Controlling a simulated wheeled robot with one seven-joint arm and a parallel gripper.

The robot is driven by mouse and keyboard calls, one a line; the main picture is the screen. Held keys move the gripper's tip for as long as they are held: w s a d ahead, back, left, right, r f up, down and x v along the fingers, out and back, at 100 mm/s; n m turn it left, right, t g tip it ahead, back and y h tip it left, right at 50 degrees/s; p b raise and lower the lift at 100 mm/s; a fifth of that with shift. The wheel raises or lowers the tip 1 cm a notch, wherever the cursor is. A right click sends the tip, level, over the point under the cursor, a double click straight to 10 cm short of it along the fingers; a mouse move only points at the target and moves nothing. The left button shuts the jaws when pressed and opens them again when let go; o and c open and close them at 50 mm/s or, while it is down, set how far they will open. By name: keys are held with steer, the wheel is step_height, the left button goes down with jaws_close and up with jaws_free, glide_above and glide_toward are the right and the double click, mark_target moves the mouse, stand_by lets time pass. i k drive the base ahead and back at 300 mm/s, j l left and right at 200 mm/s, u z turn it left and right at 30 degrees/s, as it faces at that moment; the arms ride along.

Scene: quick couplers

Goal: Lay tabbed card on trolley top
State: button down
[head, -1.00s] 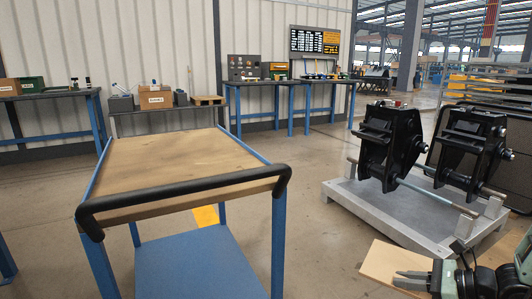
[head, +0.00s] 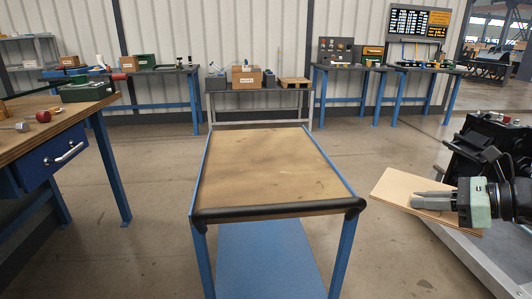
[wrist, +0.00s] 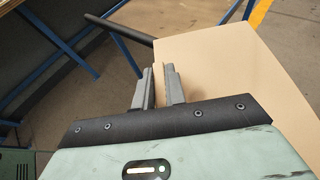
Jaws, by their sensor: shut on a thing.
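The tabbed card (head: 394,184) is a flat, tan, thin sheet held at the right in the head view. My gripper (head: 422,200) is shut on it near its near edge.
A workbench (head: 60,105) with a blue drawer stands at the left. Benches with boxes line the back wall. Floor shows between trolley and pallet.

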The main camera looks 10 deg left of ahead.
mark_target(268, 172)
steer(key=i+j, duration=0.15)
steer(key=j, duration=0.25)
steer(key=i+j, duration=0.1)
steer(key=j, duration=0.3)
steer(key=i+j, duration=0.15)
steer(key=j, duration=0.25)
steer(key=i+j, duration=0.15)
steer(key=j, duration=0.25)
steer(key=i+j, duration=0.15)
steer(key=j, duration=0.25)
